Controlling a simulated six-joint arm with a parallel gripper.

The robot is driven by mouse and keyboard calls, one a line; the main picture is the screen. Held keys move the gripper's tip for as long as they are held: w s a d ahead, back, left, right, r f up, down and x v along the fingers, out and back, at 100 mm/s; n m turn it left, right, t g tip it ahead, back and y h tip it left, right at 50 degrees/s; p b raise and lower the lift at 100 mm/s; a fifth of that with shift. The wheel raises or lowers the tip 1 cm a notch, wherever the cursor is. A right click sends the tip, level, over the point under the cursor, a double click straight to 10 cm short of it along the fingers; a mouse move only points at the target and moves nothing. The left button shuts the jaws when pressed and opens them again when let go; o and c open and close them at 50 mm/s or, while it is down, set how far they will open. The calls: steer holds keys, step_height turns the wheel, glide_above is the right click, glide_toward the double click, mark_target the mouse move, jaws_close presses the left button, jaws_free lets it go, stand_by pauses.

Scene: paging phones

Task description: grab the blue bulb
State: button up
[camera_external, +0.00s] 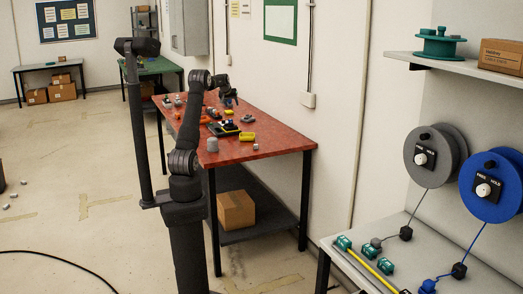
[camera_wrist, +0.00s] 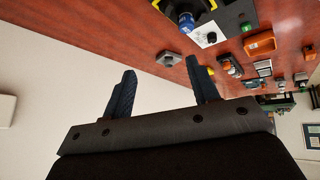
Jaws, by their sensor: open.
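A blue, rounded piece (camera_wrist: 185,17) stands at the top of the wrist view, on or against a black and yellow block. In the external view my gripper (camera_external: 230,102) is above the far part of the red table (camera_external: 270,135).
A grey nut-like part (camera_wrist: 168,59) lies near the fingertips on the table. An orange part (camera_wrist: 259,44) and several small devices lie to the right. In the external view a yellow block (camera_external: 247,137) and a grey cylinder (camera_external: 212,145) stand near the front edge.

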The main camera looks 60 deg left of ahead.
steer(key=s+a+n, duration=0.1)
steer(key=s+a, duration=0.2)
steer(key=s, duration=0.1)
glide_toward(230, 120)
steer(key=shift+g, duration=0.4)
steer(key=x, duration=0.4)
steer(key=shift+w+a, duration=0.1)
steer(key=shift+a, duration=0.2)
steer(key=shift+w+x, duration=0.2)
steer(key=shift+x, duration=1.1)
steer(key=shift+w+x, duration=0.15)
steer(key=shift+x, duration=1.15)
steer(key=shift+r, duration=0.2)
steer(key=c, duration=1)
